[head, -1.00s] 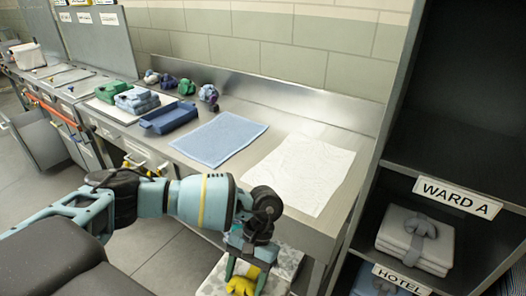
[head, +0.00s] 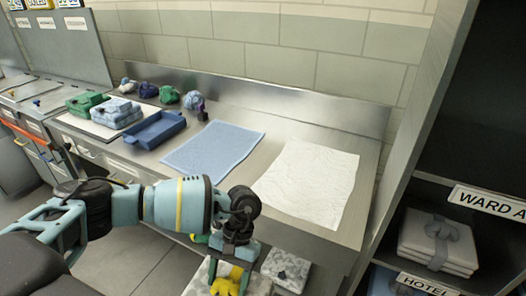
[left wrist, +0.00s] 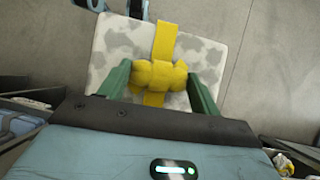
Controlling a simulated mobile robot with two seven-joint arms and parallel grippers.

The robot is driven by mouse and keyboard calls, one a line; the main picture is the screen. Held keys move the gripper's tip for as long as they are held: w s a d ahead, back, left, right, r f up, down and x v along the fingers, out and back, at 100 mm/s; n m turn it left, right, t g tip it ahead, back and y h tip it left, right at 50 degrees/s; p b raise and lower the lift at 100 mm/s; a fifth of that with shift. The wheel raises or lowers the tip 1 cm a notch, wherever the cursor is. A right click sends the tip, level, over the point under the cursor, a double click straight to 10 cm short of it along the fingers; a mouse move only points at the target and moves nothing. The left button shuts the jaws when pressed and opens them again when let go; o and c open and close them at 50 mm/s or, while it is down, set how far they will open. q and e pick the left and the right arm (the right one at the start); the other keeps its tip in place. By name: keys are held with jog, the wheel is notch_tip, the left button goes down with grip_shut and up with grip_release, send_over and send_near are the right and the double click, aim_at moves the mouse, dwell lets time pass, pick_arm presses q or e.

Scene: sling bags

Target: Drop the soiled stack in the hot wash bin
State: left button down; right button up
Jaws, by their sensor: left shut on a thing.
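The soiled stack (left wrist: 125,45) is a pale folded bundle with grey blotches, tied with a yellow strap and bow (left wrist: 155,75). My left gripper (left wrist: 155,82) is shut on the yellow bow, with a green finger on either side. In the head view the left gripper (head: 230,275) hangs low in front of the counter, with the stack (head: 200,280) under it at the bottom edge. The stack's underside is hidden. Along the far left is a row of bins (head: 40,140) with labels on the panel above; I cannot read which one is the hot wash bin. My right gripper is not in view.
The steel counter (head: 240,170) holds a blue mat (head: 213,150), a white crumpled sheet (head: 308,183), a blue tray (head: 158,130) and green and blue folded stacks. Another blotched stack (head: 287,268) sits below the counter. A dark shelf labelled WARD A (head: 490,203) stands at right.

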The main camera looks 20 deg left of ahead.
pick_arm(q)
jog(key=shift+w+a+r, duration=0.1)
jog(key=shift+a, duration=0.2)
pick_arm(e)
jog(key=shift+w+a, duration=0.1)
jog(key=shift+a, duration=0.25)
